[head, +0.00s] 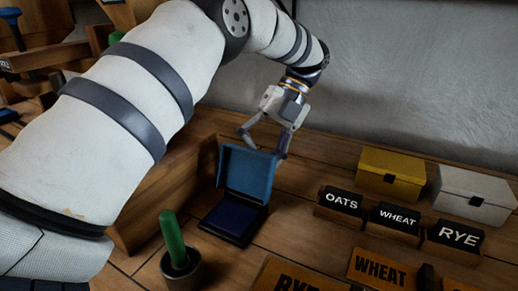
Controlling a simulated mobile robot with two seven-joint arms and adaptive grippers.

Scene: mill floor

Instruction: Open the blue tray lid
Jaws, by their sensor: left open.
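The blue tray lid (248,172) stands raised, close to upright, at the back of its tray. The tray (232,219) is dark blue inside with a dark rim and lies on the wooden bench. My left gripper (264,145) is open at the lid's top edge, one finger at the upper left and one by the upper right corner. I cannot tell whether either finger touches the lid. My right gripper is not in view.
A wooden block wall (165,195) stands left of the tray, with a green-handled tool in a cup (183,272) in front. To the right are black OATS (340,203), WHEAT and RYE signs, a yellow box (390,174) and a white box (473,195).

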